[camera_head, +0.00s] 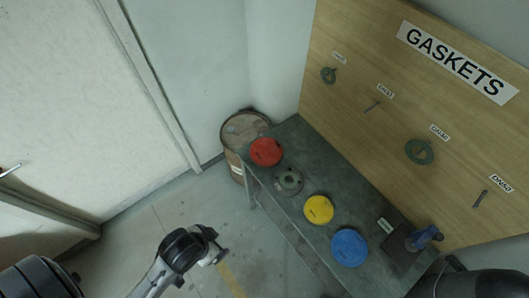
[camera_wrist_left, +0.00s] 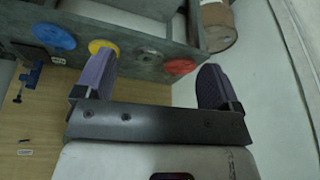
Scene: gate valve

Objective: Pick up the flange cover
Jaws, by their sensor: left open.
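Round discs lie in a row on the grey bench: a red one (camera_head: 266,151), a grey-green flange-like one (camera_head: 289,181), a yellow one (camera_head: 318,209) and a blue one (camera_head: 349,247). I cannot tell which is the flange cover. In the left wrist view the red (camera_wrist_left: 179,67), grey-green (camera_wrist_left: 148,55), yellow (camera_wrist_left: 103,46) and blue (camera_wrist_left: 54,37) discs show beyond the fingers. My left gripper (camera_wrist_left: 155,84) is open and empty; its left finger overlaps the yellow disc's edge in the picture. In the head view this gripper (camera_head: 221,257) is left of the bench, apart from the discs. My right gripper is not in view.
The grey bench (camera_head: 312,168) stands along a wooden board (camera_head: 375,65) labelled GASKETS with hanging gaskets. A rusty barrel (camera_head: 232,140) stands at its far end. A blue vise-like tool (camera_head: 424,238) sits at its near end. Floor left of the bench is clear.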

